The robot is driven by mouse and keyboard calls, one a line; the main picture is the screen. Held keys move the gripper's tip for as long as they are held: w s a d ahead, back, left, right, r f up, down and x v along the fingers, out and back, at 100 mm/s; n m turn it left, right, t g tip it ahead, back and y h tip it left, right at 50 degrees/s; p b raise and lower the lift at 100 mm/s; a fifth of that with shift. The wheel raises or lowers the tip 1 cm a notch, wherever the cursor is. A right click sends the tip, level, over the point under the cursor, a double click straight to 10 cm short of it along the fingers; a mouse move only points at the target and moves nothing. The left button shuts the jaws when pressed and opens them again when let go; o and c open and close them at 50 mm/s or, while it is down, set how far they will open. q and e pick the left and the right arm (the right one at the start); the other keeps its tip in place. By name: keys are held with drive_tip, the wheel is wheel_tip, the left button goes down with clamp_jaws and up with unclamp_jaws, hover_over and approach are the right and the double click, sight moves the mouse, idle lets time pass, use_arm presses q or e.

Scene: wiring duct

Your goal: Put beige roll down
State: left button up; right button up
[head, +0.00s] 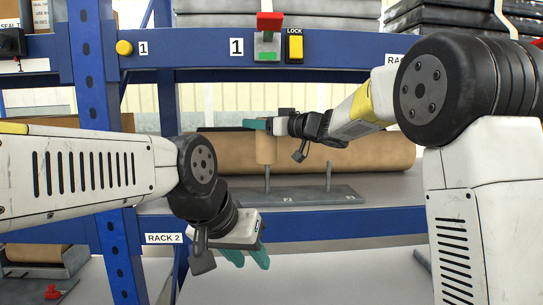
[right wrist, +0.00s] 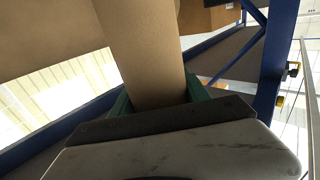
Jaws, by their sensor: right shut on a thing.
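The beige roll (head: 266,150) stands upright in the head view, above or over the left peg of a grey plate (head: 305,197) on the shelf. I cannot tell whether its lower end touches the peg. My right gripper (head: 258,125) is shut on the roll near its top. In the right wrist view the beige roll (right wrist: 150,60) runs between the teal fingers (right wrist: 158,103). My left gripper (head: 248,257) is open and empty, pointing down in front of the lower blue beam.
A large brown roll (head: 375,151) lies across the shelf behind. A second peg (head: 328,176) stands bare on the plate. A blue rack post (head: 100,150) and beams (head: 330,226) frame the shelf.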

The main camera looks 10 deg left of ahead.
sight(260, 155)
wheel_tip(260, 155, down, 9)
drive_tip(key=shift+f, duration=0.2)
idle(0.3)
drive_tip(key=shift+f, duration=0.15)
drive_tip(key=o, duration=1.5)
